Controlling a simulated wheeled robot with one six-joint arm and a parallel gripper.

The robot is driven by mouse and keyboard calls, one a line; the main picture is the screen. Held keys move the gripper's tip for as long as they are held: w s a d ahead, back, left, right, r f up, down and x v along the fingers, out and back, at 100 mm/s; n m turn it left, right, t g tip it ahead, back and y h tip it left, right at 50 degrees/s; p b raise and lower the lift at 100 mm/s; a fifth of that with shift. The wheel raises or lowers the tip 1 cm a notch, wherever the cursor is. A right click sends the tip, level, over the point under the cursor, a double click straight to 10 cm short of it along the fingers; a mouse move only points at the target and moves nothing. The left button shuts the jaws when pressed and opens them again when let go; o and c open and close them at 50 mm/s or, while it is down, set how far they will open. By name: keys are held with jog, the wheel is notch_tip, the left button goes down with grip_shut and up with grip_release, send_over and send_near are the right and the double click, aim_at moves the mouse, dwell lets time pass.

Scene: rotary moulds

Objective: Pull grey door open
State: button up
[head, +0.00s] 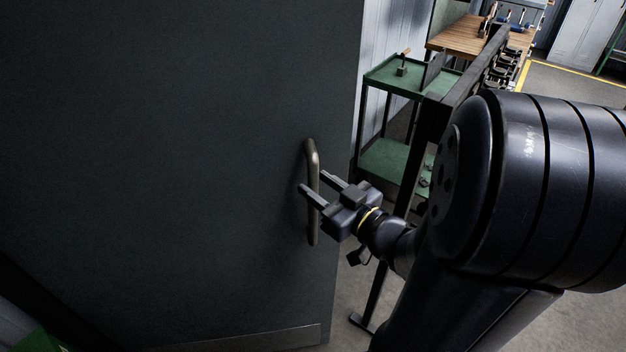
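The dark grey door (180,150) fills the left half of the head view. Its vertical bar handle (313,160) is near the door's right edge. Room shows past that edge, so the door looks at least partly open, though its frame is not clearly seen. My gripper (314,182) is at mid-height of the handle, with its two fingers apart. The left finger crosses in front of the bar and the right finger is to its right. The bar shows in the gap between them; I cannot tell whether either finger touches it.
A green shelf cart (388,78) stands behind the door's right edge, with a small tool on top. A wooden workbench (462,38) with several items is further back. Grey lockers (585,30) stand at the far right. A dark metal frame (432,118) is close behind my arm.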

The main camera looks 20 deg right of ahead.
jog(key=shift+x, duration=1.05)
jog(key=shift+c, duration=0.3)
grip_shut()
